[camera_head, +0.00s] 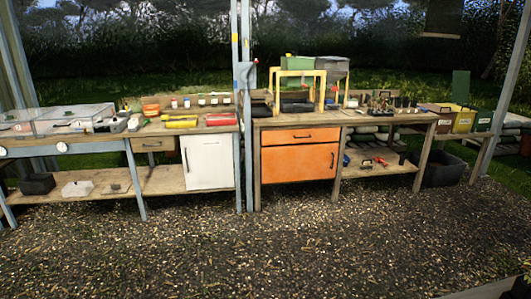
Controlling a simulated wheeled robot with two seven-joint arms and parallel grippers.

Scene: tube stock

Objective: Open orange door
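The orange door (298,165) is on the front of a wooden workbench, right of the middle of the head view. It looks shut. A small dark upright handle (333,160) sits near its right edge. Above it is an orange drawer front (300,136) with a dark horizontal handle. Neither of my grippers shows in the head view.
Open gravel (270,235) lies in front of the benches. A blue-grey post (241,110) stands left of the orange door. A white cabinet door (207,161) is further left. A dark bin (442,169) sits on the ground at the right.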

